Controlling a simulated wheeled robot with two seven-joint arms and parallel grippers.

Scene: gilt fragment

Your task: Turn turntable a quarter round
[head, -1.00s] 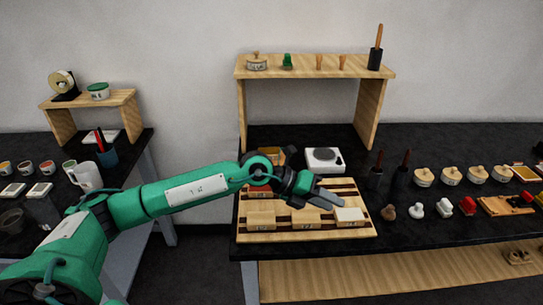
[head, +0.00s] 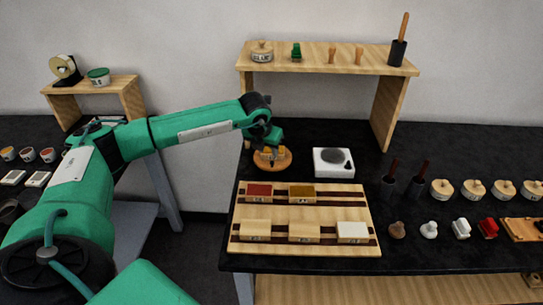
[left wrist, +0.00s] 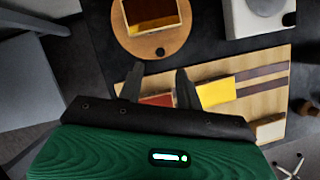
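The turntable (head: 286,162) is a round orange-brown wooden disc on the dark bench, left of the white scale. In the left wrist view the turntable (left wrist: 138,44) shows at the top with a dark dot near its rim. A small open wooden box with yellow-brown contents (left wrist: 155,12) sits on it. My left gripper (head: 272,142) is above the turntable in the head view and partly hides it. In the left wrist view its two dark fingers (left wrist: 160,70) are apart with nothing between them, short of the disc's near edge. My right gripper is not in view.
A slatted wooden board (head: 300,218) with red, yellow and plain blocks lies in front of the turntable. A white scale (head: 333,162) stands to its right. A wooden shelf (head: 330,58) spans behind. Black holders and lidded pots (head: 441,189) stand further right.

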